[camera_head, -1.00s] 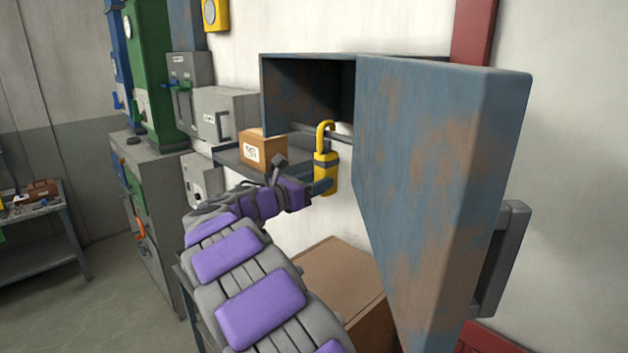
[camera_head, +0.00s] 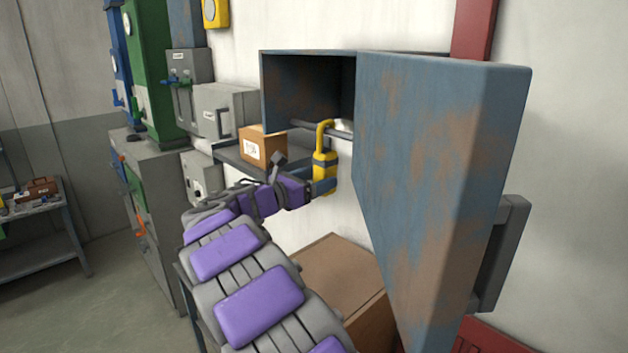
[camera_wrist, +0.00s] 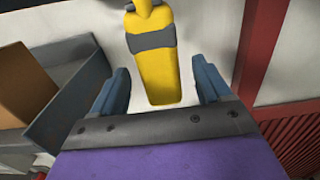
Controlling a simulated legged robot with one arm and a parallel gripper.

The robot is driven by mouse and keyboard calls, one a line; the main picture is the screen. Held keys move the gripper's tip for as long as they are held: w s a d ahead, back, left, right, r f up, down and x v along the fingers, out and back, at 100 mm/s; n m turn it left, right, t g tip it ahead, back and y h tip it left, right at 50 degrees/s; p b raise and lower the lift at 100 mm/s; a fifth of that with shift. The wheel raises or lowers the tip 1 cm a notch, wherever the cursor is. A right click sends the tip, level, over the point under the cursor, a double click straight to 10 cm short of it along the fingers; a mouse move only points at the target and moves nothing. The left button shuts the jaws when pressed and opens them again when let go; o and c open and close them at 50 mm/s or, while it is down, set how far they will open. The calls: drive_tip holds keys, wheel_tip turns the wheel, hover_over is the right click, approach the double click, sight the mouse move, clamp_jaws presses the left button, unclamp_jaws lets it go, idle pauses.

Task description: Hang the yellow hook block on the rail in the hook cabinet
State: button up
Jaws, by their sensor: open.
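The yellow hook block (camera_head: 324,168) hangs upright at the front of the open hook cabinet (camera_head: 282,86). Its curved hook top meets the rail (camera_head: 342,133) and appears to be over it. In the wrist view, the yellow hook block (camera_wrist: 152,62) has a grey band and lies between my fingers, with gaps on both sides. My gripper (camera_wrist: 168,84) is open and does not touch it there. In the head view, my gripper (camera_head: 318,188) is at the lower part of the block, partly hidden by it.
The cabinet's rusty blue door (camera_head: 430,170) stands open close to the right of the block. A small cardboard box (camera_head: 262,145) sits on a shelf (camera_head: 232,158) to the left. A large brown box (camera_head: 335,275) stands below my arm.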

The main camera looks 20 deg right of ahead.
drive_tip(key=v, duration=1.7)
drive_tip(key=s+d+f+m+g+y+b, duration=0.45)
drive_tip(key=s+d+f+m, duration=0.2)
drive_tip(key=s+f, duration=0.4)
drive_tip(key=s+d+f+m+g+y+b, duration=0.3)
drive_tip(key=s+d+f+m+b, duration=0.3)
drive_tip(key=s+f, duration=0.5)
drive_tip(key=s+a+f+m+y+b, duration=0.4)
drive_tip(key=s+a+f, duration=0.2)
drive_tip(key=s+f, duration=0.3)
drive_tip(key=s+a+f+m+y+b, duration=0.4)
drive_tip(key=s+a+f+m+y, duration=0.1)
drive_tip(key=s+f, duration=0.5)
drive_tip(key=s+a, duration=0.1)
drive_tip(key=s, duration=0.1)
drive_tip(key=shift+s+a+f, duration=0.15)
drive_tip(key=shift+s+f, duration=0.15)
drive_tip(key=shift+m+g+y, duration=0.25)
